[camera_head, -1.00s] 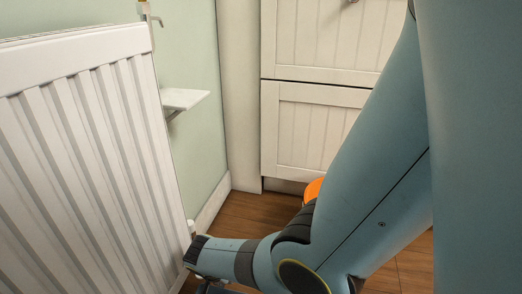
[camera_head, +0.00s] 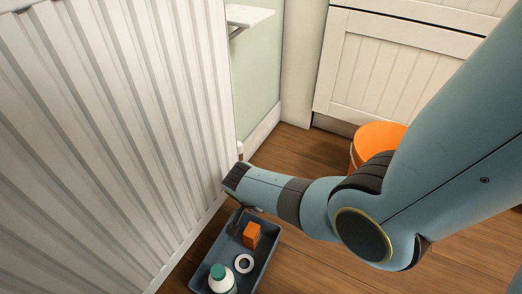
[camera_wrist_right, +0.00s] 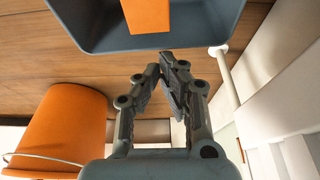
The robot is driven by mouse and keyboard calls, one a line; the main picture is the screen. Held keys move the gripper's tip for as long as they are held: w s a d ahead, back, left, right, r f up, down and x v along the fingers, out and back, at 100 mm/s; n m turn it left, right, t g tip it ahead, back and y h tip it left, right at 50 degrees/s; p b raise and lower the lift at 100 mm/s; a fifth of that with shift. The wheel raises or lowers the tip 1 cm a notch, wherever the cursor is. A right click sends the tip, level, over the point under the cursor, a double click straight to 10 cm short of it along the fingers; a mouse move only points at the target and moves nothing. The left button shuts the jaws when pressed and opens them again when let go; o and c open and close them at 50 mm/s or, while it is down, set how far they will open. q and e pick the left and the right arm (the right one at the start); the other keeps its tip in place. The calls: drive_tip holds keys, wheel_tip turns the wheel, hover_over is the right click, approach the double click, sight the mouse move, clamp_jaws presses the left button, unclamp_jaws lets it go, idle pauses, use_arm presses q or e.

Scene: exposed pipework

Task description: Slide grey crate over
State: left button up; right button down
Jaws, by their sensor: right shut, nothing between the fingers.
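The grey crate (camera_head: 226,250) is an open tray on the wooden floor beside the radiator, low in the head view. In the right wrist view the crate (camera_wrist_right: 200,36) crosses the top, with the orange block (camera_wrist_right: 147,14) inside. My right gripper (camera_head: 238,222) is at the crate's far end. In the wrist view my right gripper (camera_wrist_right: 172,62) is shut and empty, its tips close to the crate wall; contact cannot be told. My left gripper is not in view.
The white radiator (camera_head: 130,130) fills the left, close to the crate. A pipe (camera_wrist_right: 228,75) stands near the gripper. An orange bucket (camera_head: 375,143) stands by the white cabinet (camera_head: 395,75). Floor (camera_head: 330,265) is clear right of the crate.

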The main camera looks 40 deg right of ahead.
drive_tip(key=v, duration=1.1)
drive_tip(key=shift+s, duration=0.1)
